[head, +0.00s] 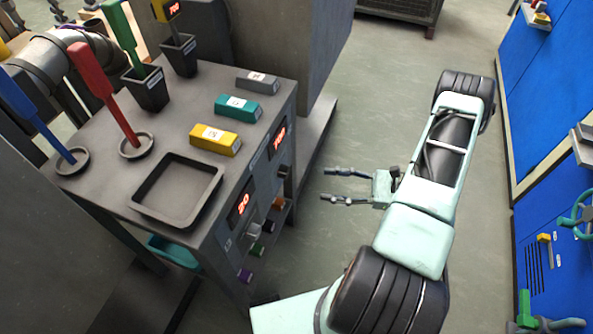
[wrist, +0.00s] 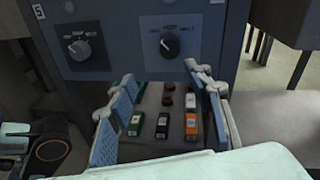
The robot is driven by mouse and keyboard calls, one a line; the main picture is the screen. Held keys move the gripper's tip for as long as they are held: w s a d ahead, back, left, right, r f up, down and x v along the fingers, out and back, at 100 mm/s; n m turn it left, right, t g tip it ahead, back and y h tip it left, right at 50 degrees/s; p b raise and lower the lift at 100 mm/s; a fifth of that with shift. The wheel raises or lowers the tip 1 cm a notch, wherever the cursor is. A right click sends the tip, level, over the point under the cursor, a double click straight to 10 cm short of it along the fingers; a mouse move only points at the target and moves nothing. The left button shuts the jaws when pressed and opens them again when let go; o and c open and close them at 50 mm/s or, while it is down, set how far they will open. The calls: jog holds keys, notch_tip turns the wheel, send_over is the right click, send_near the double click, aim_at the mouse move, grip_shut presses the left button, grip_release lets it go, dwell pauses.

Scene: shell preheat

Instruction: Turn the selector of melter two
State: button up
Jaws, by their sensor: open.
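In the wrist view two dark selector knobs sit on the grey cabinet front: a left selector (wrist: 79,48) and a right selector (wrist: 170,45). Their dial lettering is too small to read, and I cannot tell which belongs to melter two. My gripper (wrist: 160,74) is open and empty, its two blue-padded fingers apart below the knobs. In the head view my gripper (head: 326,185) points left at the cabinet front and stays clear of it. The cabinet (head: 200,270) carries two red displays there; its selectors are hard to make out at this angle.
Several coloured blocks (wrist: 163,125) lie on a shelf below the knobs. On the cabinet top are an empty black tray (head: 178,188), a yellow block (head: 216,140) and upright tools, including a red one (head: 105,90). Blue cabinets (head: 550,100) stand at right. Floor between is clear.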

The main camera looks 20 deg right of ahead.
aim_at(288, 172)
jog(key=shift+m+t, duration=0.5)
jog(key=shift+t, duration=0.4)
jog(key=x, duration=1.2)
jog(key=shift+w+d+f+b, duration=0.1)
jog(key=shift+w+d+b, duration=0.05)
jog(key=shift+w+b, duration=0.15)
jog(key=c, duration=1.1)
jog(key=shift+c, duration=0.2)
